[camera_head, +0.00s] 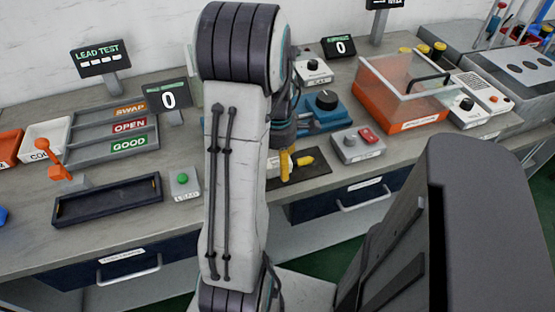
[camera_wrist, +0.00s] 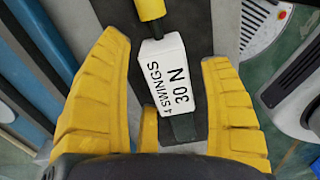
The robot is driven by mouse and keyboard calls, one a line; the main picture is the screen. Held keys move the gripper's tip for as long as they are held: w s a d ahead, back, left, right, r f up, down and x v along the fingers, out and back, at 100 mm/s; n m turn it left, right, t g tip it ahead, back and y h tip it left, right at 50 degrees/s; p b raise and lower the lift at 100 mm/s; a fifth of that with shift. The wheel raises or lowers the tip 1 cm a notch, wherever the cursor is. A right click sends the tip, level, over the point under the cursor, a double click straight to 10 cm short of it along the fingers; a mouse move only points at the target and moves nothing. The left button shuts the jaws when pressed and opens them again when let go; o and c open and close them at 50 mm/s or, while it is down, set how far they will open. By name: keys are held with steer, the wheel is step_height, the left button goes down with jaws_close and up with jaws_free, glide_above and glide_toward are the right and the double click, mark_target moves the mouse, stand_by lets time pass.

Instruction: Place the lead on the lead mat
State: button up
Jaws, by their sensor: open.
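The lead appears to be the piece with a yellow end (camera_wrist: 150,10) and a white block (camera_wrist: 171,80) printed "4 SWINGS 30 N". It lies over a dark mat (camera_wrist: 197,40). In the wrist view the open fingers of my gripper (camera_wrist: 163,62) stand either side of the white block, with visible gaps. In the head view my gripper (camera_head: 286,164) is low over the dark mat (camera_head: 318,178), beside a yellow piece (camera_head: 304,160). My arm hides part of this area. I cannot read a mat label.
Left of my arm are a dark tray (camera_head: 108,200), a green-button box (camera_head: 184,183) and sorting bins (camera_head: 128,128). To the right are a red-button box (camera_head: 358,144) and an orange clear-lidded box (camera_head: 402,90). A blue device (camera_head: 324,108) stands behind the mat.

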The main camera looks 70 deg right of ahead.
mark_target(277, 158)
steer(key=shift+r, duration=0.1)
step_height(277, 158, up, 12)
steer(key=p, duration=0.2)
stand_by(0.5)
steer(key=shift+r, duration=0.1)
steer(key=w+a+r+m+t+h, duration=0.1)
steer(key=w+a+r+m, duration=0.2)
steer(key=w+a, duration=1.2)
steer(key=s+a+m+t+y, duration=0.1)
steer(key=a+m, duration=0.3)
steer(key=a, duration=1.5)
steer(key=shift+s+a+f+t, duration=0.25)
steer(key=shift+f+t, duration=0.2)
steer(key=shift+t, duration=0.15)
steer(key=shift+w, duration=0.1)
